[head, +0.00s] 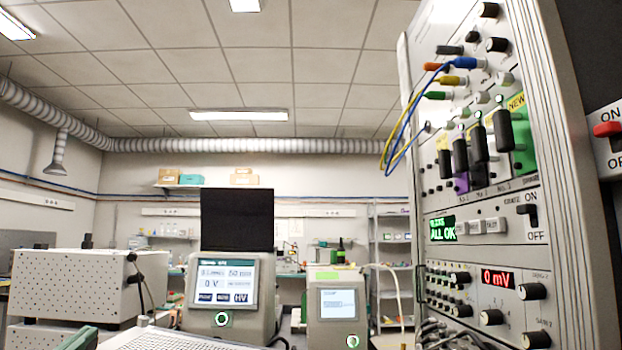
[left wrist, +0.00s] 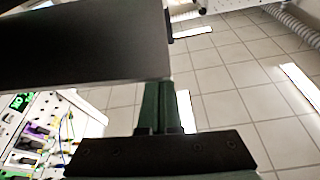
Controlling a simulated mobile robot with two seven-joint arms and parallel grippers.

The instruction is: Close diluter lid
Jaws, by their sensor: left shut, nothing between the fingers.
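A black flat panel (head: 237,220) stands upright above the grey device with a lit screen (head: 222,285) in the head view. I cannot tell for sure whether it is the diluter lid. In the left wrist view a large dark flat panel (left wrist: 75,55) crosses the upper left, close to my fingertips; it may be the lid, and I cannot tell whether they touch it. My left gripper (left wrist: 157,92) has its dark green fingers together, with nothing between them. I cannot make it out clearly in the head view. My right gripper is not in view.
A tall instrument rack (head: 490,220) with knobs, switches and cables fills the right side. A second screened device (head: 337,305) stands right of the first. A white perforated box (head: 75,285) is at left, and a perforated surface (head: 165,340) lies at the bottom edge.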

